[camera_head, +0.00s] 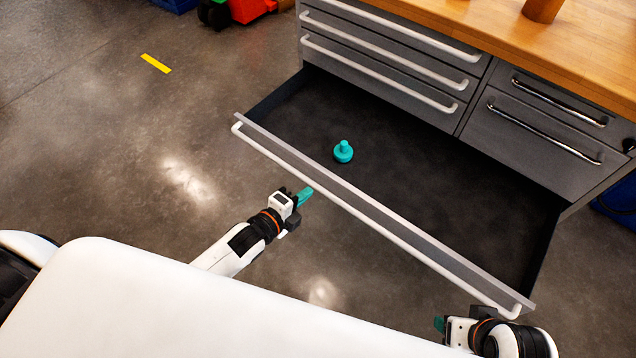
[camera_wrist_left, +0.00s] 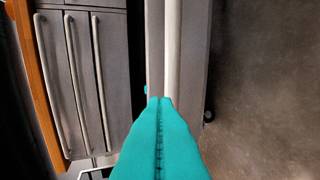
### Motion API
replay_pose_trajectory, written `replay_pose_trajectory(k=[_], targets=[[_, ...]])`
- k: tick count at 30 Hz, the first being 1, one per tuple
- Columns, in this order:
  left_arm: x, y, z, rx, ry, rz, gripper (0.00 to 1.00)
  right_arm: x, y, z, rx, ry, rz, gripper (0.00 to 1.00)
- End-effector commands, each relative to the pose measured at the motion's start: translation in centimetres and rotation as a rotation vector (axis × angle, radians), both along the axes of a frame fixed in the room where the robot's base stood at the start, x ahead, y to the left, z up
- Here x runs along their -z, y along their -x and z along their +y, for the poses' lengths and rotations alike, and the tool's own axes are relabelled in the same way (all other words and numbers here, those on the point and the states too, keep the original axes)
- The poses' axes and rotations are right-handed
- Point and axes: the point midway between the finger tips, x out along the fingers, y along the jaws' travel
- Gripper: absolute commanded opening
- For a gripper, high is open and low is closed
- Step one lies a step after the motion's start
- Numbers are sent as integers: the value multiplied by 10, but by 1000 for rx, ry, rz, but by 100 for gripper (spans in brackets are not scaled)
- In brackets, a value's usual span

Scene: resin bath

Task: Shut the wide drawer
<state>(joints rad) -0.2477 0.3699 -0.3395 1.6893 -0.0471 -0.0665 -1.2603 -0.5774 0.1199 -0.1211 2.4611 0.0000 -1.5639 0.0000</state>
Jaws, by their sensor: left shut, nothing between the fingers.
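The wide drawer (camera_head: 440,247) at the bottom of the grey cabinet is pulled far out. Its long white bar handle (camera_head: 400,241) runs along the front. A small teal knob-shaped object (camera_head: 343,152) stands inside the drawer. My left gripper (camera_head: 305,195) is shut and empty, with its teal fingers close to the handle, on the outer side of the drawer front. In the left wrist view the fingertips (camera_wrist_left: 160,101) overlap the lower end of the visible handle (camera_wrist_left: 173,45); I cannot tell whether they touch. My right gripper (camera_head: 440,324) is near the right end of the drawer front, its fingers mostly hidden.
A wooden worktop (camera_head: 480,25) tops the cabinet. The concrete floor (camera_head: 130,150) at left is clear, with a yellow strip (camera_head: 155,63).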

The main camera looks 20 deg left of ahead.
Motion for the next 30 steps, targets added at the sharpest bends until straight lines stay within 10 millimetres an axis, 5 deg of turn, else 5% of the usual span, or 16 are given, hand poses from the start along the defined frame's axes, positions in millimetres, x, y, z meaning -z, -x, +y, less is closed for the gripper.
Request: replay_pose_trajectory(k=[9,30], targets=[[7,-47,-17,-1,2,0,0,9,2,0,0,1,1,71],[6,-63,-23,0,1,-1,0,12,2,0,0,1,1,71]])
